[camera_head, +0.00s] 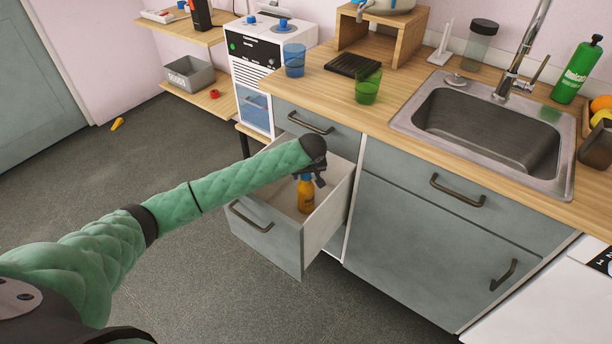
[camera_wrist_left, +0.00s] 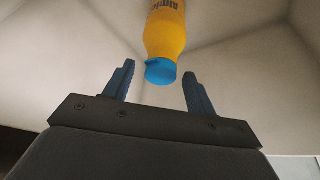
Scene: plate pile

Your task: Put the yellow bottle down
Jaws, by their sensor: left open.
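The yellow bottle (camera_head: 306,197) stands in the open drawer (camera_head: 269,244) below the counter in the head view. In the left wrist view the bottle (camera_wrist_left: 165,32) shows its yellow body and blue cap between and beyond my fingers. My left gripper (camera_head: 312,178) is inside the top of the drawer, just at the bottle's upper part. In the left wrist view its two fingers (camera_wrist_left: 158,82) are spread, with a gap on each side of the blue cap. The bottle's top is partly hidden by the gripper in the head view. My right gripper is not in view.
The drawer's pale walls surround the bottle and gripper closely. A blue cup (camera_head: 294,60) and a green cup (camera_head: 367,87) stand on the counter (camera_head: 330,97) above. A sink (camera_head: 485,125) is to the right. The floor (camera_head: 185,265) in front of the drawer is clear.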

